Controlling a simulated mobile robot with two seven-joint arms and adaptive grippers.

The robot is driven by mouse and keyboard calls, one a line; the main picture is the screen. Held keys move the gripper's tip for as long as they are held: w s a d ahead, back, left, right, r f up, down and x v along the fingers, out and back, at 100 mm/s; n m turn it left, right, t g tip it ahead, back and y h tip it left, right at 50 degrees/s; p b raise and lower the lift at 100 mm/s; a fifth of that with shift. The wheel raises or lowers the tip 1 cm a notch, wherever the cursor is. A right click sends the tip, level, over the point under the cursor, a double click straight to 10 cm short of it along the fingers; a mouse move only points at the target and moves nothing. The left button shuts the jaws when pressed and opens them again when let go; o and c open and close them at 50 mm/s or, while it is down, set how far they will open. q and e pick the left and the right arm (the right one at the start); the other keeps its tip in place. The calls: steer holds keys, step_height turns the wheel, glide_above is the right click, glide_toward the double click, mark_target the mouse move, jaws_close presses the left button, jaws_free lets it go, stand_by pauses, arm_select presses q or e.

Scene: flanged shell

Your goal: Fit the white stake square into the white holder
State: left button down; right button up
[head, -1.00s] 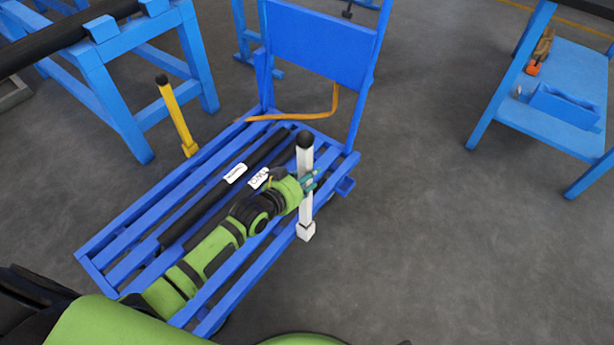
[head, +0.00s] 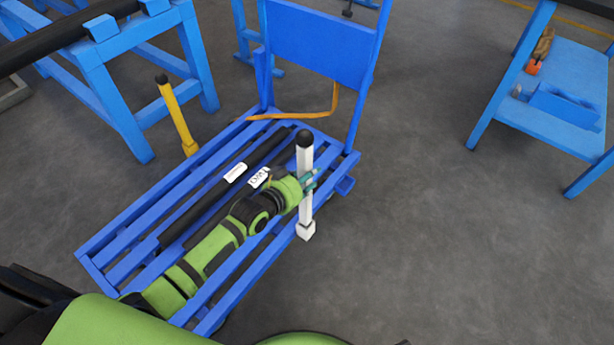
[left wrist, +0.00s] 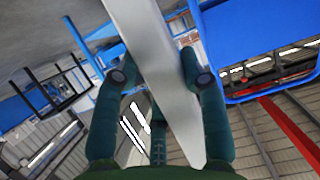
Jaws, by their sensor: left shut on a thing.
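The white stake (head: 306,182) stands about upright in the head view, with a black cap at its top. My left gripper (head: 308,182) is shut on the stake around its middle. In the left wrist view the stake (left wrist: 155,70) runs between the green fingers (left wrist: 160,80). The white holder (head: 306,231) is a small block at the stake's lower end, at the near right side of the blue cart. The stake's foot meets the holder in the picture; I cannot tell how deep it sits. My right gripper does not show.
The blue slatted cart (head: 105,258) bears dark tubes (head: 205,203) with white labels. A yellow post (head: 177,118) with a black top stands at the cart's far left side. A blue shelf table (head: 545,120) is at the right. The floor right of the cart is clear.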

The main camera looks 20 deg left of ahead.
arm_select(q)
steer(key=shift+r, duration=0.15)
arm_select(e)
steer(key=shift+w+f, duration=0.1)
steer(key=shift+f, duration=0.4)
